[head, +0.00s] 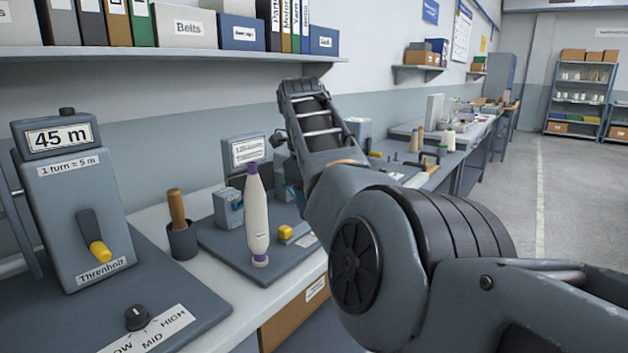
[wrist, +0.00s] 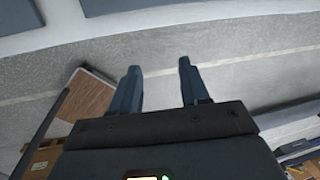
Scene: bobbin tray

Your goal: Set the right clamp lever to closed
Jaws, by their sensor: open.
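A dark grey board (head: 225,243) on the bench carries a white bobbin (head: 257,222) with purple ends, standing upright. Behind the bobbin are two small grey-blue blocks with blue parts, a left one (head: 222,207) and a right one (head: 280,165). These look like the clamps; the right one is partly hidden by my arm, and I cannot tell how its lever is set. My gripper (wrist: 160,66) is open and empty in the wrist view, with floor behind its fingers. No clamp shows in that view, and the fingers are not visible in the head view.
A grey machine (head: 70,190) with a yellow-tipped lever stands at the left, a dial (head: 136,317) in front of it. A cup (head: 182,240) holds a wooden-handled tool. A yellow block (head: 285,231) lies near the bobbin. A shelf (head: 170,66) overhangs the bench. The floor at right is clear.

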